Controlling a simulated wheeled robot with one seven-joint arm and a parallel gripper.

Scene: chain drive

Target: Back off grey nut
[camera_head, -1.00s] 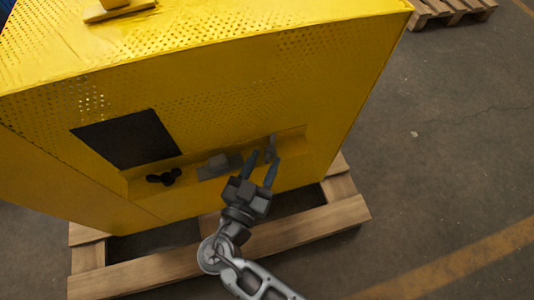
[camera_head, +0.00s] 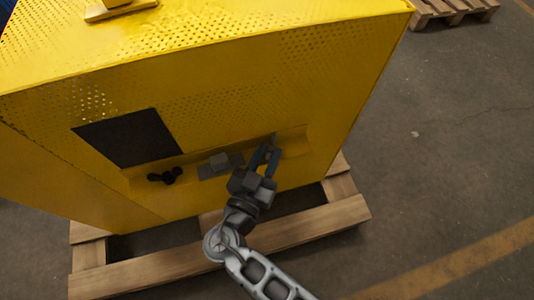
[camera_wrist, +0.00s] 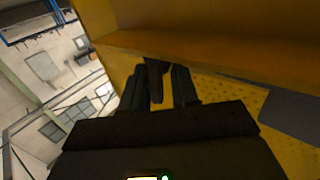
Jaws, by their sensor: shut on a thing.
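My gripper (camera_head: 266,155) reaches up to the recessed ledge at the right of the yellow housing's front (camera_head: 230,110). Its two fingers are shut on a dark grey part, which I take to be the grey nut. In the wrist view this part (camera_wrist: 155,78) stands between the gripper's two dark fingers (camera_wrist: 160,88). In the head view the fingers largely hide it, so its exact shape and any thread cannot be made out.
Left of my gripper, a grey block on a plate (camera_head: 220,162) and a black lobed knob (camera_head: 166,176) sit along the ledge. A dark window (camera_head: 128,138) lies above the knob. The housing stands on a wooden pallet (camera_head: 310,222).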

